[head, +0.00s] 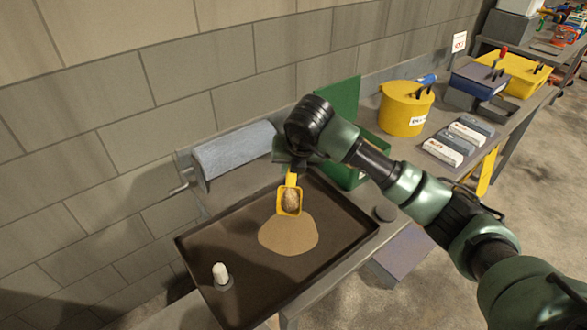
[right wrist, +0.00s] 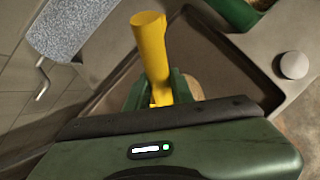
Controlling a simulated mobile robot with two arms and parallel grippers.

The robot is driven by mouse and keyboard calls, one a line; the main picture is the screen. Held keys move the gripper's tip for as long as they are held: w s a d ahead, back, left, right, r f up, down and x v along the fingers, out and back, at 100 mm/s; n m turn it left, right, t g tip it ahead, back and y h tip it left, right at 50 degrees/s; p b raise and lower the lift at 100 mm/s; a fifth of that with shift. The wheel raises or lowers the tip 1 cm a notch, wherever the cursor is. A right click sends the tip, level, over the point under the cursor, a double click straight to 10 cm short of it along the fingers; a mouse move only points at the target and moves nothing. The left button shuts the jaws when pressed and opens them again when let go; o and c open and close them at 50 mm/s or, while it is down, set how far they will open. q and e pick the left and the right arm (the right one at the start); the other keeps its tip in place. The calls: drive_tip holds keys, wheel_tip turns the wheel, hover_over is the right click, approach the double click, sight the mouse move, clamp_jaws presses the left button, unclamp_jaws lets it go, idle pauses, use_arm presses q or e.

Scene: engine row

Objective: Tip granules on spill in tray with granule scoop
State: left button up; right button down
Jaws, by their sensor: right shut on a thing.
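The yellow granule scoop (head: 289,206) holds a heap of brown granules. My right gripper (head: 291,168) is shut on its handle, and the scoop is over the dark tray (head: 345,247). The handle (right wrist: 150,45) also shows upright between the green fingers of my right gripper (right wrist: 160,90) in the right wrist view. A flat tan patch (head: 289,236) lies in the middle of the tray, just in front of the scoop's mouth. I cannot tell whether it is spill or granules covering it. The scoop's bowl is mostly hidden in the right wrist view. My left gripper is out of view.
A small white-topped object (head: 221,272) stands in the tray's near left corner. A grey roll with a crank (head: 235,155) is behind the tray. A green open-lidded box (head: 338,105) and a yellow tub (head: 406,112) stand to the right. A round knob (head: 385,213) sits beside the tray.

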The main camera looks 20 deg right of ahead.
sight(289, 179)
drive_tip(key=shift+s+a+f+t+h+b, duration=0.15)
drive_tip(key=shift+s+t+b, duration=0.3)
drive_tip(key=shift+b, duration=0.5)
drive_tip(key=shift+s+a+t+h+b, duration=0.3)
drive_tip(key=shift+s+t+b, duration=0.15)
drive_tip(key=shift+b, duration=0.55)
drive_tip(key=shift+s+a+f+t+h+b, duration=0.15)
drive_tip(key=shift+s+t+b, duration=0.3)
drive_tip(key=shift+b, duration=0.5)
drive_tip(key=shift+s+a+r+t+b, duration=0.25)
drive_tip(key=shift+t+b, duration=0.2)
drive_tip(key=shift+b, duration=0.35)
drive_tip(key=shift+s, duration=0.1)
drive_tip(key=shift+r, duration=0.1)
wheel_tip(289, 179, up, 5)
drive_tip(key=shift+f+p, duration=0.1)
drive_tip(key=shift+p, duration=0.75)
drive_tip(key=s+d+r+n+y, duration=0.1)
drive_tip(key=s+r, duration=0.3)
drive_tip(key=s, duration=0.4)
drive_tip(key=shift+d+n, duration=0.55)
drive_tip(key=shift+n, duration=0.15)
